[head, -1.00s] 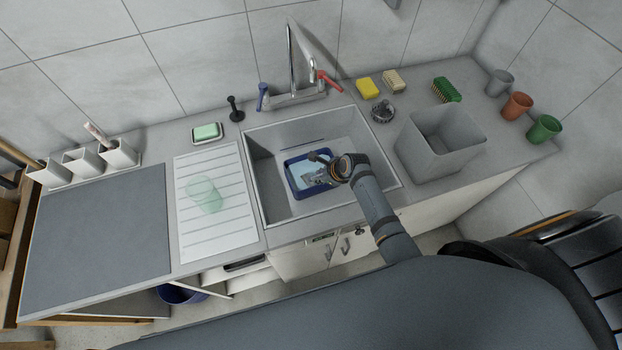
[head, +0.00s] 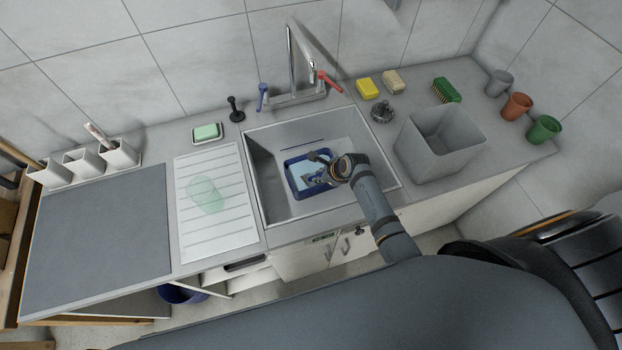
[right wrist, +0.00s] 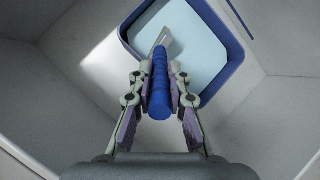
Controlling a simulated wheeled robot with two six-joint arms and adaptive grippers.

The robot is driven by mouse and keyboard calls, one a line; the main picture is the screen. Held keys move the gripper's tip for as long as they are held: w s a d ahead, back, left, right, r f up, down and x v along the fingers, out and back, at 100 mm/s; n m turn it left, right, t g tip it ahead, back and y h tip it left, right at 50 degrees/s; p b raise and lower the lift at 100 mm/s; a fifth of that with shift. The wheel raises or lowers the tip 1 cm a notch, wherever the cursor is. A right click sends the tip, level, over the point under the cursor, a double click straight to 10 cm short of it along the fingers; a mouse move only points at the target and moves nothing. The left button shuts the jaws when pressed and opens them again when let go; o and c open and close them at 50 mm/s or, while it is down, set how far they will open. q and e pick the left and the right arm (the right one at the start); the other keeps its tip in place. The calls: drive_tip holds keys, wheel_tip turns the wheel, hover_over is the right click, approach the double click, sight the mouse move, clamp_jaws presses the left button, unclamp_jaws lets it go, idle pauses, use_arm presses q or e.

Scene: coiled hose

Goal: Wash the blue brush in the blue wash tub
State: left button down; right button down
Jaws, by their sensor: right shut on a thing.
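The blue wash tub (head: 296,180) sits in the sink basin and holds pale blue water. Its blue rim (right wrist: 222,82) also shows in the right wrist view. My right gripper (head: 318,178) is over the tub. In the right wrist view my right gripper (right wrist: 158,82) is shut on the blue handle of the brush (right wrist: 159,90). The brush's far end points into the tub, over or in the water; how deep it reaches I cannot tell. In the head view the brush is mostly hidden by the gripper. My left gripper is not in view.
The sink (head: 277,208) has high walls around the tub, with a faucet (head: 292,62) behind it. A grey bin (head: 437,148) stands to the right. The grey counter mat (head: 100,235) is clear.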

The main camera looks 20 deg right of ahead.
wheel_tip(320, 180, up, 3)
drive_tip(key=p, duration=0.3)
drive_tip(key=shift+r, duration=0.2)
wheel_tip(320, 180, up, 2)
drive_tip(key=shift+r+p, duration=0.1)
drive_tip(key=shift+p, duration=0.8)
drive_tip(key=shift+r, duration=2.7)
